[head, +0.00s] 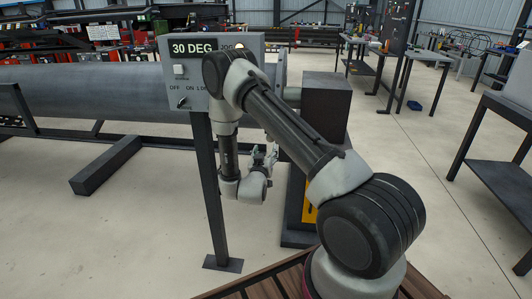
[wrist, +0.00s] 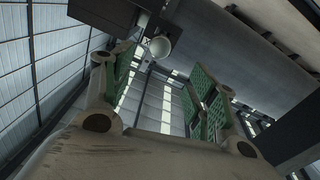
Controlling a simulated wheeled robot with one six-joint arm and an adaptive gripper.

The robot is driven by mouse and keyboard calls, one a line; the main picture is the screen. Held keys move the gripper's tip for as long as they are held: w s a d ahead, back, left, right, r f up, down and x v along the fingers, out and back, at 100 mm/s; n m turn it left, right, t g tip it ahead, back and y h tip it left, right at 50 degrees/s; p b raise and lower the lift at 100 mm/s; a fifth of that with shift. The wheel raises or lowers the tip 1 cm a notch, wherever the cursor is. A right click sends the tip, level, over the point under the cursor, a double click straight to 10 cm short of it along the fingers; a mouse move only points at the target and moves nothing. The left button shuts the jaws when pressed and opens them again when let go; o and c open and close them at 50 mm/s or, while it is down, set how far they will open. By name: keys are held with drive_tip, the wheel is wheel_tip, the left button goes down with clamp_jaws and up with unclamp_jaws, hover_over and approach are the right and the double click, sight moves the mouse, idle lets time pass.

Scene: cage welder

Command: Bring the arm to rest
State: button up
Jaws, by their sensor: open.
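My arm reaches from the lower right of the head view up to a bent elbow in front of the control box, then folds down. Through the gap I see the roof and a wall, so the wrist view looks upward.
The grey control box (head: 183,72) reads "30 DEG" and stands on a dark post (head: 210,185) close to my arm. A large grey pipe (head: 80,92) lies behind it. A dark block-topped column (head: 326,108) stands just right. Floor is open farther right, before workbenches (head: 425,56).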

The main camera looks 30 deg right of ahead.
drive_tip(key=shift+f, duration=0.1)
drive_tip(key=s+a+f+n+g+y, duration=0.1)
drive_tip(key=s+a+f+g+y, duration=0.25)
drive_tip(key=f, duration=0.35)
drive_tip(key=s+a+f+g+y, duration=0.2)
drive_tip(key=a+f+g+y, duration=0.15)
drive_tip(key=f, duration=0.35)
drive_tip(key=s+a+r+n+g+y, duration=0.2)
drive_tip(key=s+a+r+g+y, duration=0.15)
drive_tip(key=s+r, duration=0.2)
drive_tip(key=s+d+r, duration=0.2)
drive_tip(key=s+r, duration=0.7)
drive_tip(key=r, duration=0.4)
drive_tip(key=s+d+r+n, duration=0.1)
drive_tip(key=s+d+r, duration=0.1)
drive_tip(key=s+r, duration=0.7)
drive_tip(key=s+d+r+n, duration=0.1)
drive_tip(key=s+d+r, duration=0.2)
drive_tip(key=s+r, duration=0.6)
wheel_tip(320, 180, up, 8)
drive_tip(key=shift+s+f, duration=0.2)
drive_tip(key=shift+s, duration=0.1)
